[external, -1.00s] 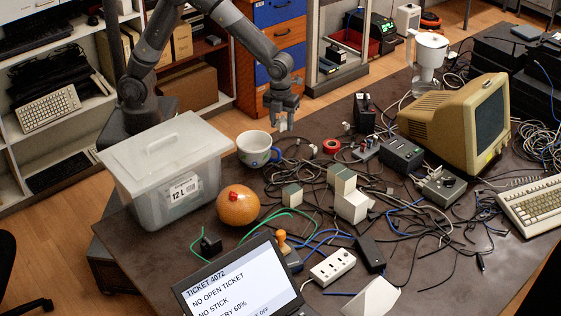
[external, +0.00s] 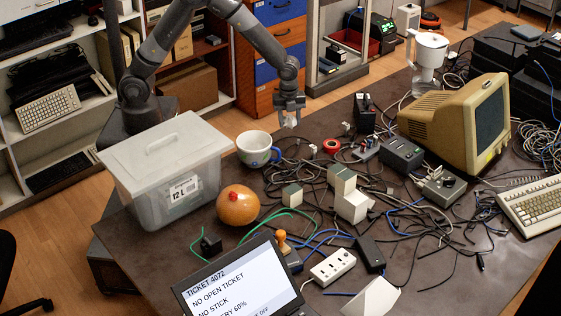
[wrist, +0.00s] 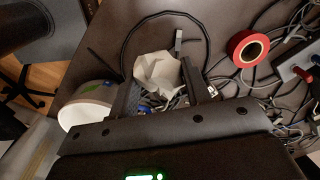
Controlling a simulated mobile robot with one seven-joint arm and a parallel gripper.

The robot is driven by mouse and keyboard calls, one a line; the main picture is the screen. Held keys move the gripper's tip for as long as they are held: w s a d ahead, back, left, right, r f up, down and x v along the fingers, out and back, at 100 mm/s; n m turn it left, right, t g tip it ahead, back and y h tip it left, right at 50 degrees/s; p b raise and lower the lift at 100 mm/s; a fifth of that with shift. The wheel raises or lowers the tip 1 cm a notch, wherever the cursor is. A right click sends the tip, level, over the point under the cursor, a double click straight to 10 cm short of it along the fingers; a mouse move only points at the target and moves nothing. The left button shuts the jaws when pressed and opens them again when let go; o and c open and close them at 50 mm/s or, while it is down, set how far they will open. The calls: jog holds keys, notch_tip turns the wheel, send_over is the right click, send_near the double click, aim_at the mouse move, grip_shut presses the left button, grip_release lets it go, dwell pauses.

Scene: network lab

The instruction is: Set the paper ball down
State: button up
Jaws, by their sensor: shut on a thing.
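My gripper (external: 291,112) hangs over the far edge area of the dark table, right of the white mug (external: 255,148). It is shut on the paper ball, a crumpled off-white lump (wrist: 158,72). In the wrist view the ball sits between the two dark fingers and sticks out past their tips. In the external view only a small pale bit shows between the fingertips. The ball appears to be above the table; the exact gap to the surface is hard to tell.
The mug stands close to the left, and a red tape roll (external: 331,146) lies to the right. Tangled cables (external: 310,165) cover the table nearby. A lidded plastic box (external: 165,170) and an orange ball-like object (external: 238,206) stand further left. Bare table (wrist: 125,30) shows beyond the ball.

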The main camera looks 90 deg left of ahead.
aim_at(289, 145)
notch_tip(289, 145, down, 8)
jog(key=shift+r, duration=0.2)
jog(key=shift+f, duration=0.1)
jog(key=o, duration=1)
jog(key=shift+c, duration=0.2)
